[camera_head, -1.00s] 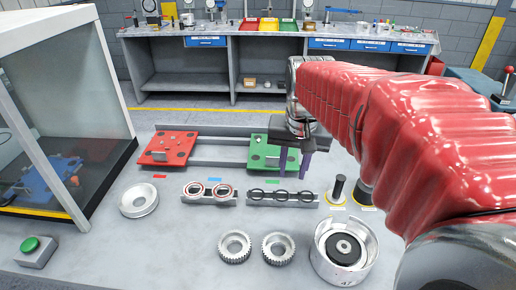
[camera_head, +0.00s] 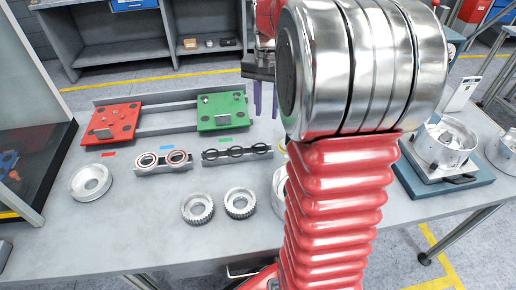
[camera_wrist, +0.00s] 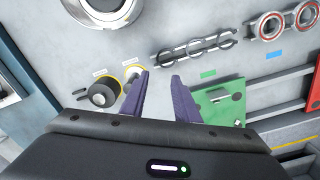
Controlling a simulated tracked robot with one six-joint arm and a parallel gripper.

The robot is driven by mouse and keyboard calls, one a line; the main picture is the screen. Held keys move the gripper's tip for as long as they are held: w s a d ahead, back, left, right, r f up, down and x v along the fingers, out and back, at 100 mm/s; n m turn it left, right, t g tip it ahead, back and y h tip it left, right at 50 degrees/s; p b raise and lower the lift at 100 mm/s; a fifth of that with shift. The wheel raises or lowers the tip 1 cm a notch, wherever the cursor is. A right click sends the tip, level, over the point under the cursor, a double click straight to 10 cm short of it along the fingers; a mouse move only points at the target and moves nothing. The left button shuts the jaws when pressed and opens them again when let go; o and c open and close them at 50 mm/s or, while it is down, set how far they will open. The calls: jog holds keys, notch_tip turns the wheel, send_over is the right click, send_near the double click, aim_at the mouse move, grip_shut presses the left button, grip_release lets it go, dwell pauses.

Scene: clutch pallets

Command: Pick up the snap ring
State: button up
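Several thin black snap rings (camera_head: 236,153) stand in a row on a low grey rack (camera_head: 212,161) on the workbench. The rings also show in the wrist view (camera_wrist: 196,46), at upper middle, beyond my fingertips. My gripper (camera_head: 265,101) hangs above the bench, to the right of the green plate and apart from the rings. In the wrist view my gripper (camera_wrist: 162,78) has its two purple fingers spread with nothing between them. In the head view my arm hides the bench to the right of the rack.
Red-and-silver bearing rings (camera_head: 162,158) sit on a rack left of the snap rings. A red plate (camera_head: 112,122) and a green plate (camera_head: 222,110) lie behind. Two gears (camera_head: 240,202) lie in front. In the wrist view a black knobbed part (camera_wrist: 103,94) stands near my fingers.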

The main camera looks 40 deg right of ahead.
jog(key=shift+f, duration=0.1)
notch_tip(320, 180, down, 8)
jog(key=shift+f, duration=0.2)
dwell(0.3)
jog(key=f, duration=0.4)
jog(key=shift+s, duration=0.35)
jog(key=shift+f, duration=0.6)
jog(key=shift+c, duration=0.3)
grip_shut()
